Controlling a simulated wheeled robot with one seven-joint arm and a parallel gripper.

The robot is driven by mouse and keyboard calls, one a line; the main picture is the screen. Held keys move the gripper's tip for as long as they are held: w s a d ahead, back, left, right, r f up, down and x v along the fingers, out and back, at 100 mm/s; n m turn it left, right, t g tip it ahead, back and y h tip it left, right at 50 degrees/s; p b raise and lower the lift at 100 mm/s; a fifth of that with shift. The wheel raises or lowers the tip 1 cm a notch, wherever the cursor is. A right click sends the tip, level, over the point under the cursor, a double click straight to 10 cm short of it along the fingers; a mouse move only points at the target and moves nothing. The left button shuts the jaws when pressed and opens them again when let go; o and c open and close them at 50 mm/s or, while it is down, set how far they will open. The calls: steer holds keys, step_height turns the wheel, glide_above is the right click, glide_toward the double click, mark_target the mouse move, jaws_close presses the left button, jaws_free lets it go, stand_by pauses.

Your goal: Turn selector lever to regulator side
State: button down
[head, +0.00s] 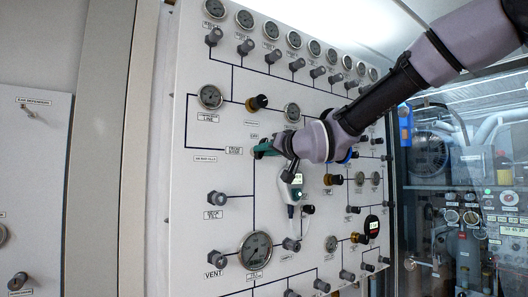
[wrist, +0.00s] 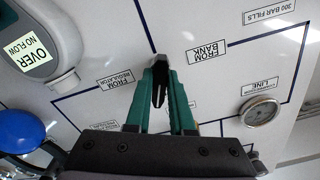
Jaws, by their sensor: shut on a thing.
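The black selector lever (wrist: 159,68) shows in the wrist view between the green fingers of my gripper (wrist: 162,86), which is shut on it. The lever lies between the FROM REGULATOR label (wrist: 118,81) on the left and the FROM BANK label (wrist: 207,54) on the right. The fingers hide much of the lever and its pivot, so its exact angle is hard to tell. In the head view my gripper (head: 266,148) is at the middle of the panel (head: 215,175), and the lever is hidden there.
A flow meter (wrist: 38,42) reading OVER, NO FLOW and a blue knob (wrist: 21,131) are left of my gripper in the wrist view. A line gauge (wrist: 260,111) is at the right. Several knobs and gauges, including a large gauge (head: 255,249), surround the lever's area.

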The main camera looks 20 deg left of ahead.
steer(key=m, duration=1.3)
steer(key=shift+f, duration=0.1)
steer(key=shift+m, duration=0.3)
steer(key=c, duration=0.8)
jaws_free()
steer(key=v, duration=1.1)
